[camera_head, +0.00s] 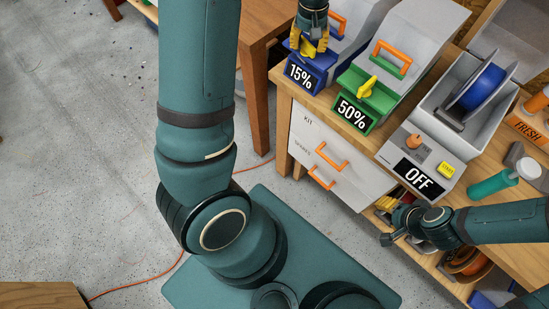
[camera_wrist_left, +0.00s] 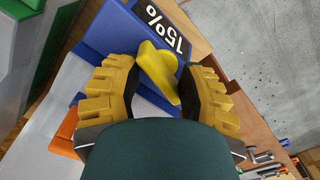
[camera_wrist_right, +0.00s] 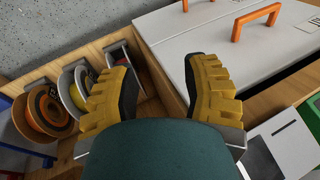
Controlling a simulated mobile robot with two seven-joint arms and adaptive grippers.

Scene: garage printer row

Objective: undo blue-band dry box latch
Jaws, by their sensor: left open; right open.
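The blue-band dry box (camera_head: 302,75) stands at the back left of the bench, with a 15% display on its blue front and an orange handle on its lid. Its yellow latch (camera_wrist_left: 159,72) shows between my left fingers in the left wrist view. My left gripper (camera_head: 308,48) is open around the latch, with a finger on each side; I cannot tell whether either finger touches it. My right gripper (camera_wrist_right: 160,85) is open and empty, low at the front of the bench near the drawers.
A green-band dry box (camera_head: 377,98) with a 50% display and a yellow latch stands just right of the blue one. Further right are an open grey box with a blue spool (camera_head: 483,86), an OFF panel (camera_head: 415,174) and a teal bottle (camera_head: 494,183). Drawers with orange handles (camera_head: 331,155) are below.

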